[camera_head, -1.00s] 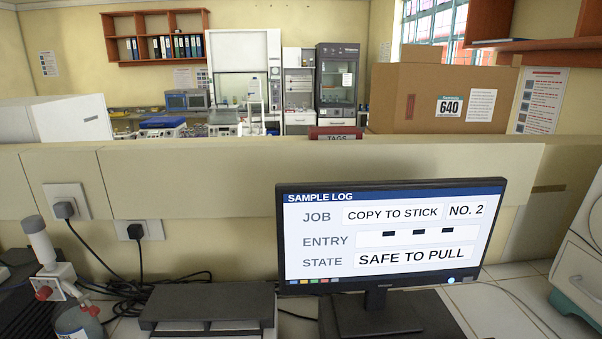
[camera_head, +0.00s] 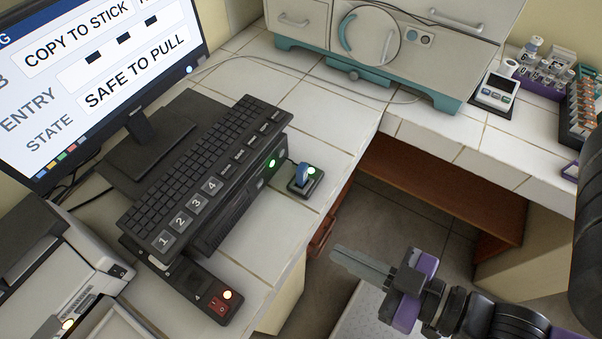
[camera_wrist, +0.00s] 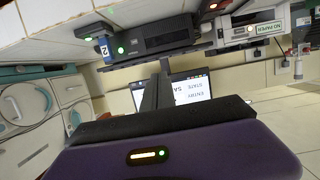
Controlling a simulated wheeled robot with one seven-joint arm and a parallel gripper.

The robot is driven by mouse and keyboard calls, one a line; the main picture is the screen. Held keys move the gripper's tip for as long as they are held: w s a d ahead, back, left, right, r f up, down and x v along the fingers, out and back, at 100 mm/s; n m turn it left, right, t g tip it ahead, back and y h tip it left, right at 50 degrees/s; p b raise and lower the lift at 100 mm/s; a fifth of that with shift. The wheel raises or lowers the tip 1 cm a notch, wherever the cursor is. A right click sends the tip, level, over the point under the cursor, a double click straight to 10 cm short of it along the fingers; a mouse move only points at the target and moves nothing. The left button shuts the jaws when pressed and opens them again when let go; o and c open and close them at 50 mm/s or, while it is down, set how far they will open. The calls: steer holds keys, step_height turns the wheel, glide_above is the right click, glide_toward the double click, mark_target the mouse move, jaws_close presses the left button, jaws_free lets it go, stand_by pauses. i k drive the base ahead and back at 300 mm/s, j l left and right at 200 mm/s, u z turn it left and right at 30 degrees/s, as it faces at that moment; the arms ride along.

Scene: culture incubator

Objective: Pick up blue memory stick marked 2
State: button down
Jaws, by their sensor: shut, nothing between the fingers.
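A small blue stick (camera_head: 303,172) stands upright in a black dock (camera_head: 305,187) with a green light, on the white tiled counter right of the keyboard. In the wrist view, which is upside down, the blue stick (camera_wrist: 104,47) shows at upper left with a pale mark too small to read. My gripper (camera_head: 334,256) is shut and empty. It is out past the counter's front edge, below and right of the stick in the head view, apart from it. Its shut fingers (camera_wrist: 165,68) show in the middle of the wrist view. The monitor (camera_head: 105,75) reads "SAFE TO PULL".
A dark computer box (camera_head: 240,185) with a keyboard (camera_head: 210,170) on top stands left of the dock. A lit-switch power strip (camera_head: 195,285) lies in front. A white and teal incubator (camera_head: 385,45) stands behind. The counter around the dock's right side is clear.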

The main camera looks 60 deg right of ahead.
mark_target(302, 168)
steer(key=z, duration=0.35)
steer(key=k+j+z, duration=0.1)
steer(key=z, duration=0.3)
steer(key=k+z, duration=0.2)
steer(key=z, duration=0.25)
steer(key=k+z, duration=0.15)
steer(key=z, duration=0.25)
